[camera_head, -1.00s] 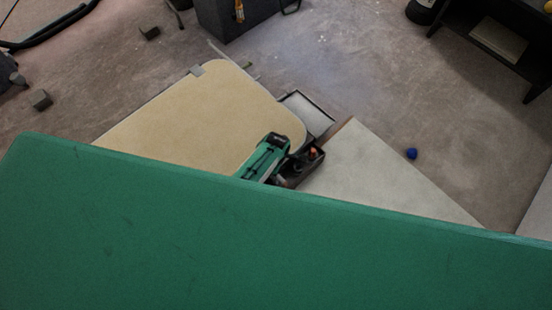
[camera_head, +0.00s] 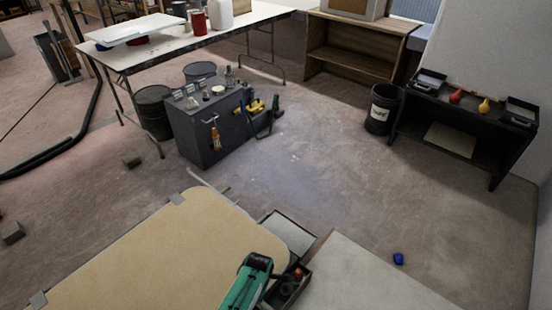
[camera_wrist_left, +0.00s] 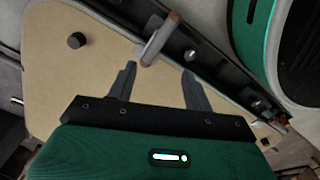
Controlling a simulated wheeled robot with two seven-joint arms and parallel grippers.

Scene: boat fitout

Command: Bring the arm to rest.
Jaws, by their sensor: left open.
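My left gripper (camera_wrist_left: 159,72) shows in the left wrist view, with its two dark fingers spread apart and nothing between them. It is over a beige panel (camera_wrist_left: 85,85), which also shows at the bottom of the head view (camera_head: 150,255). A grey handle with brownish ends (camera_wrist_left: 158,40) lies just beyond the fingertips; I cannot tell whether they touch it. In the head view a green and black body (camera_head: 247,283) is at the panel's right end; I cannot tell if it is part of my arm. My right gripper is not in view.
A dark tray (camera_head: 289,290) and a pale surface (camera_head: 350,280) adjoin the panel. A grey cabinet (camera_head: 205,145), a white-topped table (camera_head: 175,45), a black bin (camera_head: 381,108) and a black bench (camera_head: 455,120) stand further back.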

